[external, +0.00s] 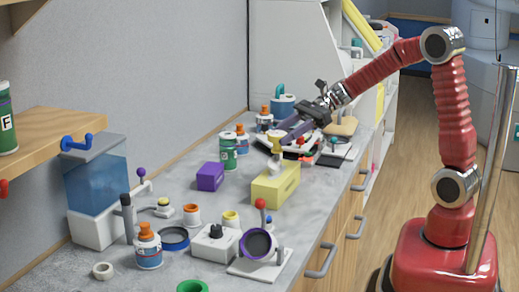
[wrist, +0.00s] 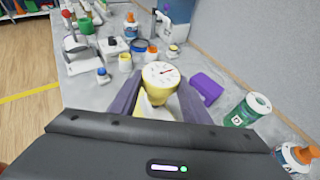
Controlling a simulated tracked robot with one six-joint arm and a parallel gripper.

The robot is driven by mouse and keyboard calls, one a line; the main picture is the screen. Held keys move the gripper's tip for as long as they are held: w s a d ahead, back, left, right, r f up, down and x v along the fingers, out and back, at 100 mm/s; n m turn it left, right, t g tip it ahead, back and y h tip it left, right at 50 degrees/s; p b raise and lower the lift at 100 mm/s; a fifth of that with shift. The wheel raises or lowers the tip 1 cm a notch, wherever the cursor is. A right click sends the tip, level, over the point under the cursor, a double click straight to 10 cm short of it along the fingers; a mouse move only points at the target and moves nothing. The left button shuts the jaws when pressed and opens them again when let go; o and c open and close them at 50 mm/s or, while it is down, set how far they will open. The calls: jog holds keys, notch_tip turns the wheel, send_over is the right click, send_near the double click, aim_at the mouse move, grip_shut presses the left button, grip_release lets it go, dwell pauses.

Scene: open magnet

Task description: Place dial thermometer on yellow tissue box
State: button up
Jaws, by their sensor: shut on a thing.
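The dial thermometer (external: 276,134) is held in my gripper (external: 283,130), above the counter behind the yellow tissue box. In the wrist view, its round white dial with a red needle (wrist: 161,74) faces the camera, between the two purple-grey fingers of my gripper (wrist: 160,88). The gripper is shut on it. The yellow tissue box (external: 275,186) stands on the counter, nearer the external camera than the thermometer, with a white tissue on top. In the wrist view the thermometer and gripper hide most or all of the box.
A purple box (external: 210,177) stands left of the tissue box, and a green-labelled bottle (external: 228,152) is behind it. A magnifier stand (external: 258,244), a grey switch box (external: 214,242) and several small jars crowd the near counter. Clutter also lies beneath my gripper.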

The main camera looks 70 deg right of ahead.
aim_at(281, 148)
jog(key=shift+f, duration=1.9)
jog(key=o, duration=1.1)
jog(key=v, duration=1.2)
jog(key=shift+s, duration=0.1)
